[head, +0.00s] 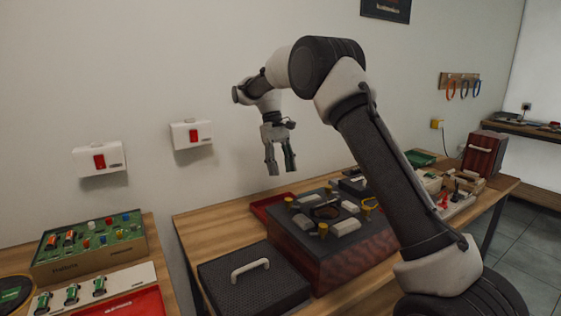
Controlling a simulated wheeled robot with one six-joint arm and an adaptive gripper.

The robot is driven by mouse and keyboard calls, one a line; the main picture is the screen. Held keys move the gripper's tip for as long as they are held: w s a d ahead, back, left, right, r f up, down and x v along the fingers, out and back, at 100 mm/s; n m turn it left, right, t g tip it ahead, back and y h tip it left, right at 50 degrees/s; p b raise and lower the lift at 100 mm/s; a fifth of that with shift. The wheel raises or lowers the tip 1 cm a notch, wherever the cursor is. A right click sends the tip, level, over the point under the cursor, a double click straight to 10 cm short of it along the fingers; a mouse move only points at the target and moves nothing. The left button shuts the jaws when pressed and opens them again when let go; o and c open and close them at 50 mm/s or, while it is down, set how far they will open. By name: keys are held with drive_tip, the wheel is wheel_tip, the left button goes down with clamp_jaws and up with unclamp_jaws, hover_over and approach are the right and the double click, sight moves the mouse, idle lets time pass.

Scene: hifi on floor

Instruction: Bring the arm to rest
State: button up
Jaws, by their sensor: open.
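My gripper (280,169) hangs from the arm with its fingers pointing down. It is open and empty, in the air above the back of the workbench (215,222). My arm rises from the lower right, bends at the top and reaches left. The gripper is apart from everything below it. A dark box with a reddish front (345,262) stands on the bench, below and to the right of the gripper, with pale blocks and yellow parts on its top.
Two white wall boxes with red switches (98,163) (192,135) are on the wall at left. A dark panel with a handle (252,288) lies at the bench front. A left table holds a green board (90,240). A red-fronted case (484,154) stands far right. Wall space around the gripper is clear.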

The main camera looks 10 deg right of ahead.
drive_tip(key=shift+v, duration=1.2)
wheel_tip(320, 180, down, 5)
drive_tip(key=s+d+r+m+t, duration=0.1)
drive_tip(key=s+d+r+t, duration=0.2)
drive_tip(key=s, duration=1)
drive_tip(key=s+d+r+m+t, duration=0.1)
drive_tip(key=s+d+r+t, duration=0.1)
drive_tip(key=s+d, duration=0.5)
drive_tip(key=s+d+r+m+t+y, duration=0.1)
drive_tip(key=s+d+r+t, duration=0.2)
drive_tip(key=s, duration=1.6)
drive_tip(key=d+r, duration=0.1)
drive_tip(key=d, duration=0.2)
drive_tip(key=shift+r+t, duration=0.3)
drive_tip(key=shift+r, duration=0.05)
drive_tip(key=shift+d, duration=0.1)
